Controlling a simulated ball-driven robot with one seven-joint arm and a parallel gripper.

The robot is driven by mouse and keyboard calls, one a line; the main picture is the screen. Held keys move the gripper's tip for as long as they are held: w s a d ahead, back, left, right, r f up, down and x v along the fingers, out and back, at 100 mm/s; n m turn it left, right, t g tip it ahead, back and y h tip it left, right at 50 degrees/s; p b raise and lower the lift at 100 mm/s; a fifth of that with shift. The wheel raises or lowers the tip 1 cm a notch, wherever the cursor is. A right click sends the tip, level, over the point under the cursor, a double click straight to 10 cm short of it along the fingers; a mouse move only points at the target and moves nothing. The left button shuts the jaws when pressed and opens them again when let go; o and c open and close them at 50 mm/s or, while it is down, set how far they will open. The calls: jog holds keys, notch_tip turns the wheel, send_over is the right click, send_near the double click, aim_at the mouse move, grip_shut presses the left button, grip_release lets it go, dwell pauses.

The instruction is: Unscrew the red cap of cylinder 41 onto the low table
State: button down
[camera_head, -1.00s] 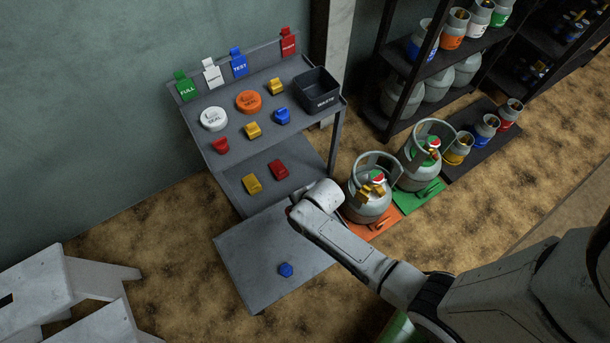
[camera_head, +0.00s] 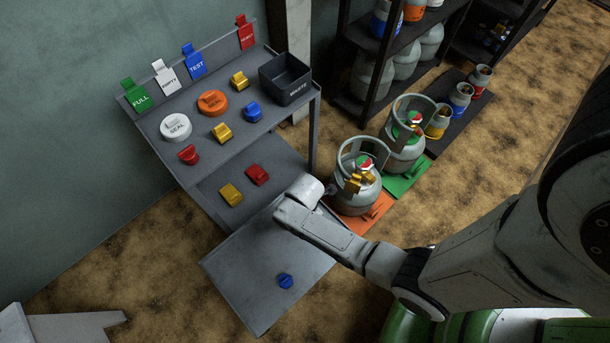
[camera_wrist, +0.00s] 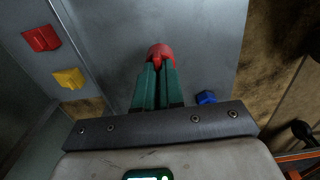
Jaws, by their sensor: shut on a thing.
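My gripper (camera_wrist: 157,82) has green fingers that are shut on a red cap (camera_wrist: 161,52) in the wrist view. The cap is over the grey low table (camera_wrist: 205,35); I cannot tell whether it touches the surface. In the head view my arm hides the fingers and held cap, while the low table (camera_head: 240,270) shows beside the arm. Two grey gas cylinders stand right of the table, one on an orange mat (camera_head: 355,195) and one on a green mat (camera_head: 403,152). No number 41 is readable.
A blue cap (camera_head: 286,281) sits on the low table and shows right of the fingers in the wrist view (camera_wrist: 206,97). The grey rack (camera_head: 200,165) holds several caps and a dark waste bin (camera_head: 286,78). A yellow cap (camera_head: 230,194) lies on its lower shelf.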

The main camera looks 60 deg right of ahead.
notch_tip(320, 180, down, 4)
jog(key=b, duration=0.3)
jog(key=shift+b, duration=0.3)
jog(key=shift+f+b, duration=0.95)
jog(key=shift+f, duration=0.65)
jog(key=c, duration=1.2)
grip_release()
jog(key=shift+o, duration=0.2)
notch_tip(320, 180, up, 11)
jog(key=p, duration=0.5)
jog(key=shift+f, duration=0.1)
